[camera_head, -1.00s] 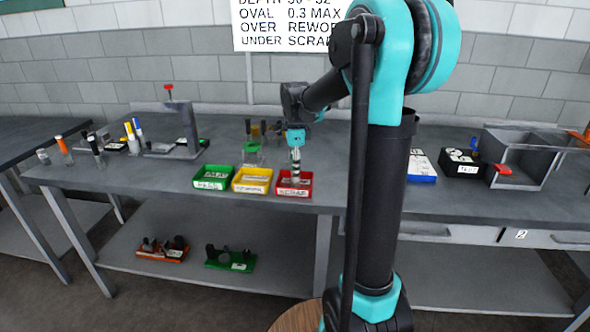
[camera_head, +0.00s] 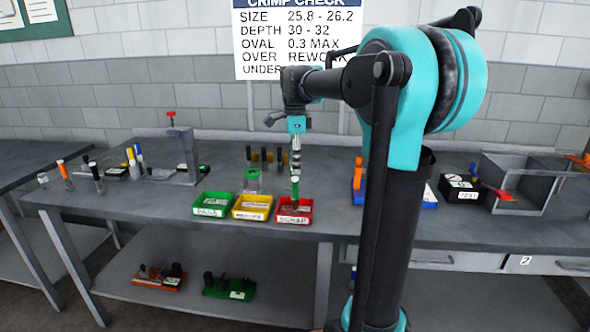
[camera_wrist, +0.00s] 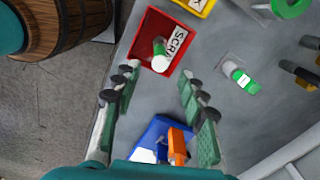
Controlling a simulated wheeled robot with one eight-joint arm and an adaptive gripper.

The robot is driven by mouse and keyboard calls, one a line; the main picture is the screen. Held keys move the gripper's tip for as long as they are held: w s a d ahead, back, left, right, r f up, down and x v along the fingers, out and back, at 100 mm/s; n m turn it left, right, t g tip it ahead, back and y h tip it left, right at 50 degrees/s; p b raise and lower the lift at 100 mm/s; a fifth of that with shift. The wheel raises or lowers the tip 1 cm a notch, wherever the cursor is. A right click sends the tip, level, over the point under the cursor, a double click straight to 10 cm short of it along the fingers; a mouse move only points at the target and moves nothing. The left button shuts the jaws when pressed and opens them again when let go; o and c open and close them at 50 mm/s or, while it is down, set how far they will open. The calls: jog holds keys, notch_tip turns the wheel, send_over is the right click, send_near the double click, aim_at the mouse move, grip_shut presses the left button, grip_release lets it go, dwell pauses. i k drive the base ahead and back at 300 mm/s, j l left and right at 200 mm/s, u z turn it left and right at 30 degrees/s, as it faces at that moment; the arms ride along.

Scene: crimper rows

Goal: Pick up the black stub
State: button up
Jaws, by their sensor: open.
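My gripper (camera_head: 296,168) points down above the red SCRAP bin (camera_head: 280,219). In the wrist view my gripper (camera_wrist: 160,80) is open, with nothing between its fingers. A green cylinder with a white end (camera_wrist: 160,56) is in or just above the red bin (camera_wrist: 143,40), beyond the fingertips. Several dark upright pieces (camera_head: 264,155) stand at the back of the bench, behind the bins. Dark pieces (camera_wrist: 300,74) also show at the right edge of the wrist view. I cannot tell which dark piece is the black stub.
A yellow bin (camera_head: 252,214) and green bin (camera_head: 210,212) stand left of the red one. A blue tray with an orange part (camera_wrist: 177,145) lies near my gripper. A green-and-white piece (camera_wrist: 242,80) lies on the bench. The lower shelf holds orange (camera_head: 160,282) and green (camera_head: 240,294) trays.

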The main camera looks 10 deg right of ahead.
aim_at(101, 191)
jog(key=u, duration=1.25)
jog(key=i+j, duration=0.1)
jog(key=i, duration=1.35)
jog(key=l+z, duration=0.05)
